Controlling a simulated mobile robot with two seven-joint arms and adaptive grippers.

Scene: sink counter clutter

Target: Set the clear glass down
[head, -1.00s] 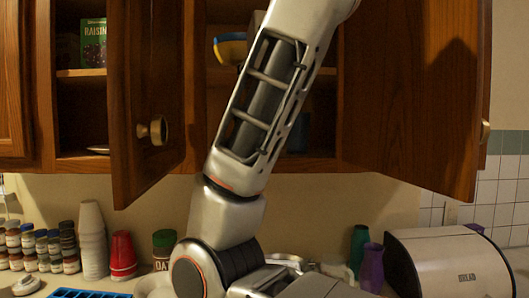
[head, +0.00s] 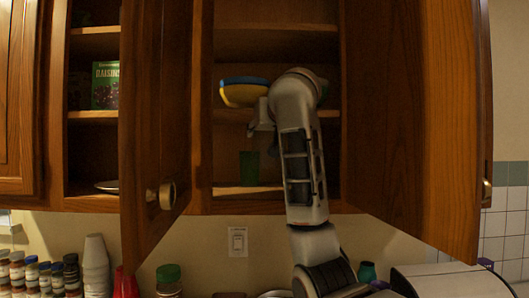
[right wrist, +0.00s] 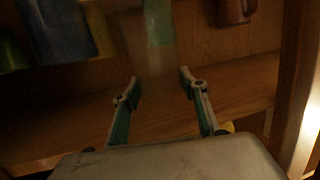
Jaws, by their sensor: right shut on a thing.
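My right gripper (head: 262,118) is inside the open middle cupboard, above its lower shelf (head: 228,190). In the right wrist view its two fingers (right wrist: 159,82) stand apart on either side of a faint, see-through shape, the clear glass (right wrist: 150,58). The gripper is shut on the glass, and wood shows through it. I cannot make out the glass in the head view, nor tell whether its base touches the shelf. My left gripper is not in view.
A green cup (head: 249,168) stands on the lower shelf. Stacked yellow and blue bowls (head: 243,94) sit on the shelf above. Open doors (head: 150,150) flank the cupboard. In the wrist view, a reddish mug (right wrist: 234,10) and a dark blue thing (right wrist: 58,32) are near.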

